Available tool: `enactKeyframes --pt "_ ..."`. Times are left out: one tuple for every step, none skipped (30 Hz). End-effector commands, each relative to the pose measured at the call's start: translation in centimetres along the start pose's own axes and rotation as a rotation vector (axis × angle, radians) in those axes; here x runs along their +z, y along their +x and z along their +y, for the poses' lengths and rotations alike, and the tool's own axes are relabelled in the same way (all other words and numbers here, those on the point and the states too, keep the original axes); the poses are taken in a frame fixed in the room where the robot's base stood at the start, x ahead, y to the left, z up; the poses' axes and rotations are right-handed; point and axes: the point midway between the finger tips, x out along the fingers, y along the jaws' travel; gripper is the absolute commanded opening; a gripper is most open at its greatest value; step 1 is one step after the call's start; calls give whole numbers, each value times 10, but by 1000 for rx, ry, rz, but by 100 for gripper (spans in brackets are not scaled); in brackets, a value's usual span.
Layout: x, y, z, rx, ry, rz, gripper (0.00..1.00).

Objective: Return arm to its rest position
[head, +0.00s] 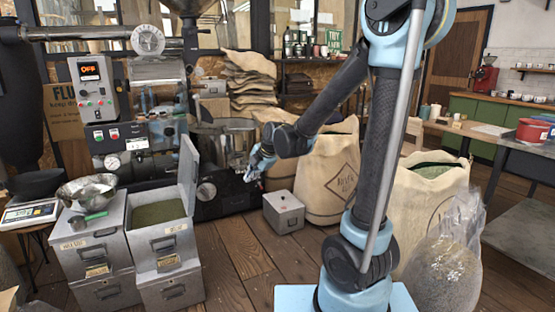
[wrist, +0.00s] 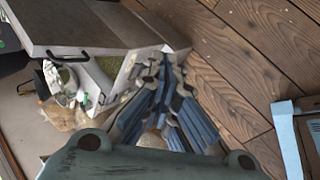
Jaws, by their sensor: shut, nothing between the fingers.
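My gripper (head: 254,168) hangs in the air in front of the roaster, at the end of my bent blue and black arm. It points down and to the left, with nothing in it. In the wrist view its blue-grey fingers (wrist: 168,75) come together, shut and empty. Behind them in that view are the open metal bin and the wooden floor. The gripper appears apart from everything around it.
An open bin of green beans (head: 160,215) with a raised lid stands left. Beside it, a metal bowl (head: 87,190) and a green-handled scoop (head: 88,217) rest on a closed bin. A small lidded box (head: 284,212) and burlap sacks (head: 325,180) stand behind my arm. Bare floor (head: 240,270) lies between.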

Motion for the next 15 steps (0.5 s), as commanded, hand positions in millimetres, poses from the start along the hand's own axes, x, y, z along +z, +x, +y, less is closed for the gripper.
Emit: enactKeyframes --pt "8 -13 -13 -15 78 -15 0" --pt "11 -19 -19 -24 125 -22 0" --pt "16 -28 -29 -36 191 -32 0" --pt "18 -34 -35 -43 239 -40 0" --pt "21 -40 -42 -52 288 -48 0" --pt "25 -48 -52 -63 352 -61 0" --pt "28 -54 -59 -70 401 -70 0" --pt "30 -60 -67 -77 450 -80 0" --pt "33 -68 -77 -87 516 -93 0" --pt "34 -74 -84 -93 564 -103 0" --pt "36 -79 -92 -99 614 -114 0" --pt "38 -86 -102 -107 679 -128 0" --pt "40 -92 -110 -112 728 -140 0" --pt "41 -97 -118 -117 778 -152 0" --pt "42 -104 -128 -124 843 -168 0"
